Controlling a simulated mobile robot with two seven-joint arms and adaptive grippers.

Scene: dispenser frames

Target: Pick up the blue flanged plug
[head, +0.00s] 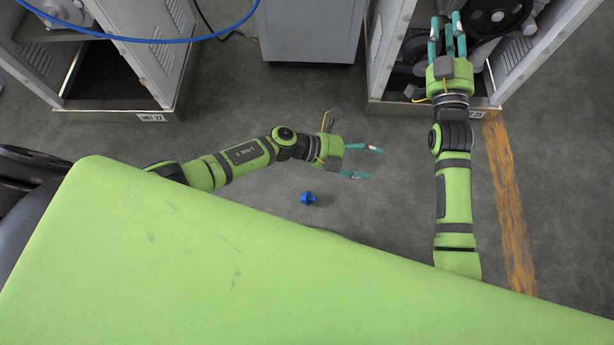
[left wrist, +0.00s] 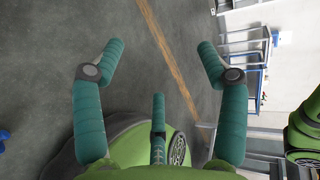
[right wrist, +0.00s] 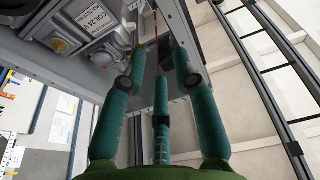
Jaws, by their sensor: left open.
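The blue flanged plug (head: 308,198) lies on the grey floor, just beyond the edge of my green body in the head view. My left gripper (head: 374,164) is open and empty, up and to the right of the plug, pointing right and apart from it. In the left wrist view, a blue bit at the left edge (left wrist: 2,138) looks like the plug, mostly cut off. My right gripper (head: 446,20) has its fingers spread at the right cabinet's opening, far from the plug. In the right wrist view, nothing shows clearly between its fingers.
An open grey cabinet (head: 150,72) stands at upper left and another (head: 376,62) at upper right, with machinery inside. A closed grey box (head: 310,30) stands between them. A blue cable (head: 150,40) crosses the upper left. Floor around the plug is clear; an orange stripe (head: 508,200) runs at right.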

